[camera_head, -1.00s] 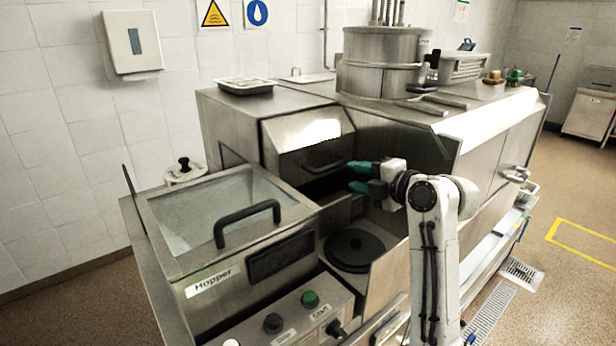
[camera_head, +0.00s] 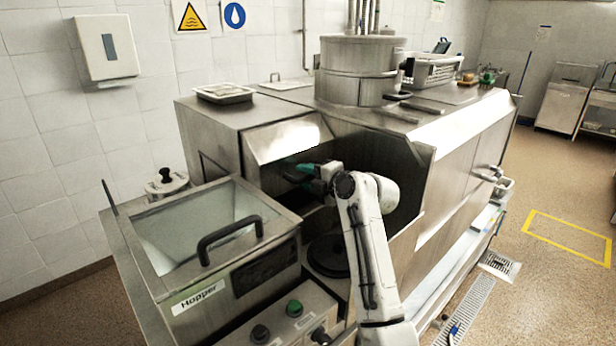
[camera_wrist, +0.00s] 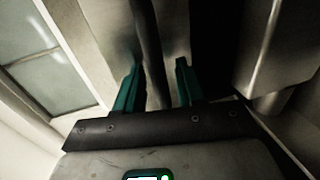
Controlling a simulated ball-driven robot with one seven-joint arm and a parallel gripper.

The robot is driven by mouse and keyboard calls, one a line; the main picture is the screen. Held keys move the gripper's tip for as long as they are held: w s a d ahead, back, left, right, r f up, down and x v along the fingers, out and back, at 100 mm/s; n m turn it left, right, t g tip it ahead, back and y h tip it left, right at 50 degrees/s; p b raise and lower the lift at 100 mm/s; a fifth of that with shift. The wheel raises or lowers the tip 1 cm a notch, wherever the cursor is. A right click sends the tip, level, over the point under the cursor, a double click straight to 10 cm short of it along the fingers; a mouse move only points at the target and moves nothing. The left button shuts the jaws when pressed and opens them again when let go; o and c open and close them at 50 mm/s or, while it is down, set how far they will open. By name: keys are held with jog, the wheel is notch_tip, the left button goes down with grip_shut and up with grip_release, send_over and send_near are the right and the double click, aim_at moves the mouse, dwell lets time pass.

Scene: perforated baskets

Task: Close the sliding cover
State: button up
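The cover (camera_head: 285,142) is a slanted steel panel on the front of the machine, in the middle of the head view. Below it is a dark opening. My gripper (camera_head: 297,172) has teal fingers and is at the cover's lower edge, where the handle is mostly hidden in the head view. In the wrist view a dark bar, apparently the handle (camera_wrist: 148,40), runs between the fingers of my gripper (camera_wrist: 158,75). The fingers are apart, with a visible gap between the bar and the right finger. I cannot tell whether the bar touches the left finger.
A glass-topped hopper (camera_head: 190,275) with a black handle (camera_head: 230,238) stands at the front left. A black round disc (camera_head: 328,256) lies below my arm. The steel side wall (camera_head: 425,200) bounds the recess on the right. Buttons (camera_head: 294,308) are at the front.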

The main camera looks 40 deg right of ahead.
grip_shut()
dwell(0.5)
